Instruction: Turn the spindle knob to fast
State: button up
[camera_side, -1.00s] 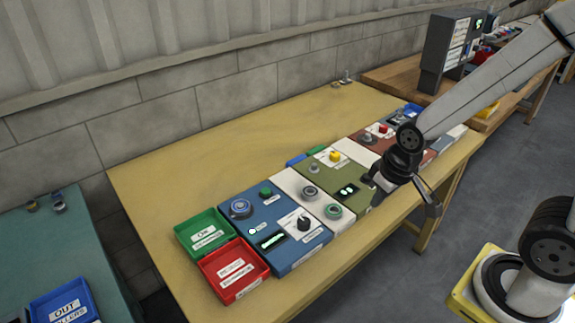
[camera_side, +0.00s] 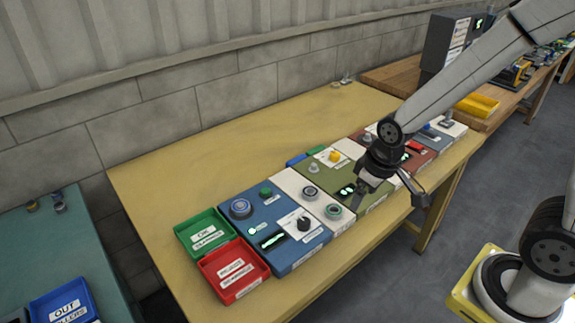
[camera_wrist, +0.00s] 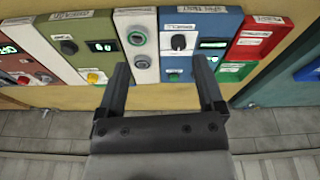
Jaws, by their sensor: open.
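A black knob (camera_side: 304,224) sits on a white plate on the blue panel; this knob also shows in the wrist view (camera_wrist: 179,42), ahead of my right finger. The green panel (camera_side: 317,177) carries a display, a yellow button and a dark knob (camera_wrist: 68,47). My gripper (camera_side: 372,187) is open and empty above the front of the green panel in the side view. In the wrist view its fingers (camera_wrist: 160,72) stand apart, touching no knob.
A white panel (camera_wrist: 135,22) with a round green-ringed control lies between the blue and green panels. Green (camera_side: 203,233) and red (camera_side: 232,270) trays sit left of the blue panel. A red-brown panel (camera_side: 424,165) lies beyond my gripper.

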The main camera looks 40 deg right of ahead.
jog(key=w+a+f+n+g, duration=0.1)
jog(key=w+a+f+n, duration=0.15)
jog(key=w, duration=0.45)
jog(key=n+g, duration=0.1)
jog(key=n, duration=0.3)
send_near(304, 221)
jog(key=shift+s+d+f, duration=0.2)
jog(key=shift+s+f, duration=0.1)
jog(key=shift+f, duration=0.1)
jog(key=shift+w+a+f, duration=0.2)
jog(key=shift+w+f, duration=0.25)
jog(key=shift+f, duration=0.05)
jog(key=shift+f, duration=0.1)
jog(key=shift+f, duration=3.8)
jog(key=shift+c, duration=0.2)
grip_shut()
